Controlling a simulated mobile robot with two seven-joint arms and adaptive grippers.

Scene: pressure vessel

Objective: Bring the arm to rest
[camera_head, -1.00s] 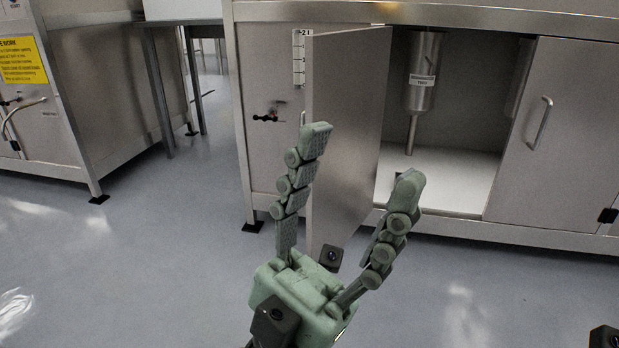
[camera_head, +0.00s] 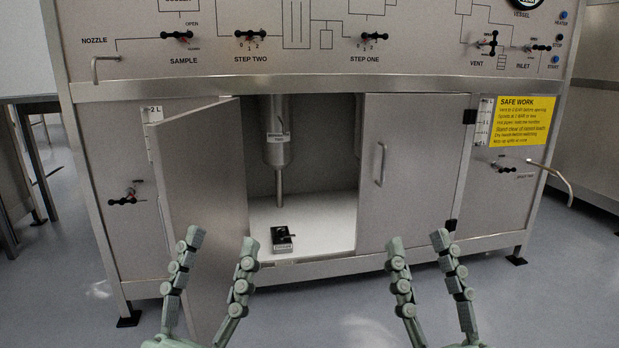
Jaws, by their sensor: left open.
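My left gripper (camera_head: 221,240) is low in the head view, in front of the open cabinet door. Its two green jointed fingers point up and stand apart with nothing between them. My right gripper (camera_head: 418,240) is to the right, in front of the lower edge of the cabinet. Its fingers also point up and are spread, with nothing between them. My arms behind the grippers are mostly below the picture's edge.
The left cabinet door (camera_head: 201,190) stands open toward me; the right door (camera_head: 416,170) is shut. Inside are a hanging metal cylinder (camera_head: 276,150) and a small black device (camera_head: 283,238) on the white floor. A valve panel (camera_head: 320,45) is above. A bent pipe (camera_head: 556,176) juts out right.

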